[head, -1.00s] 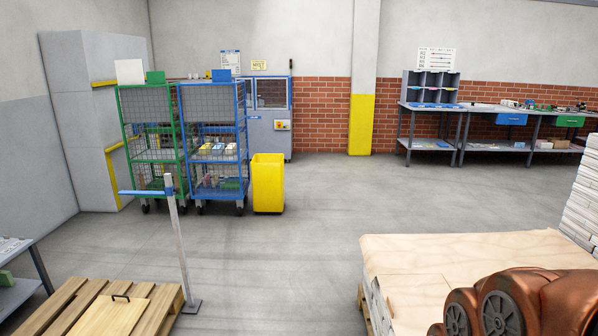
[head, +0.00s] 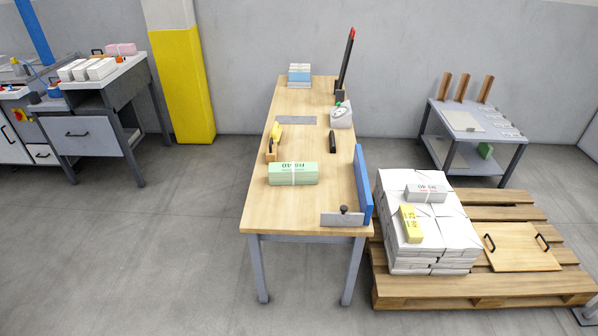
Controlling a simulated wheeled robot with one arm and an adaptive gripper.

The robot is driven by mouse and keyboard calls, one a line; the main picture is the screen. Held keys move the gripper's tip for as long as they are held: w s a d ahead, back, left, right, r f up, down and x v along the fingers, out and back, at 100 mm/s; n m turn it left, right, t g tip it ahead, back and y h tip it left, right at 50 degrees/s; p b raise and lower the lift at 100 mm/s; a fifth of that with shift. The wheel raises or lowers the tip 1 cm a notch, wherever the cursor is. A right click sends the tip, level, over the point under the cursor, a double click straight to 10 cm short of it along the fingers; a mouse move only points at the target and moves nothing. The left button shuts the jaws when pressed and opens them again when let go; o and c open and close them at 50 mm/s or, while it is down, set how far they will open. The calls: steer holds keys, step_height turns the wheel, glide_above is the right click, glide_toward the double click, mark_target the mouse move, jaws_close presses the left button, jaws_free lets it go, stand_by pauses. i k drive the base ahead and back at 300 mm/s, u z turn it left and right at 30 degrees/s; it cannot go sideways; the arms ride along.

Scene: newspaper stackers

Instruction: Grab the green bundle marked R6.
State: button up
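A green bundle (head: 293,174) with a pale strap around its middle lies flat near the front end of a long wooden-topped table (head: 285,212). Its printed label is upside down and too small to read for certain; it may be R6 with a 40 beside it. A small green thing (head: 485,151) is on the lower shelf of a grey table at the right; I cannot tell what it is. My gripper is not in view, so its state does not show.
A blue fence (head: 363,186) and a grey metal plate (head: 342,219) edge the table's front right. Beside the table, a pallet (head: 440,294) bears white stacks with a yellow bundle (head: 411,224) and a grey one (head: 427,193). Floor left of the table is clear.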

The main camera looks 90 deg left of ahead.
mark_target(293, 173)
steer(key=u, duration=3)
steer(key=k, duration=0.6)
steer(key=z, duration=0.65)
steer(key=i, duration=2.5)
steer(key=u, duration=1.4)
steer(key=i, duration=0.55)
steer(key=u, duration=0.65)
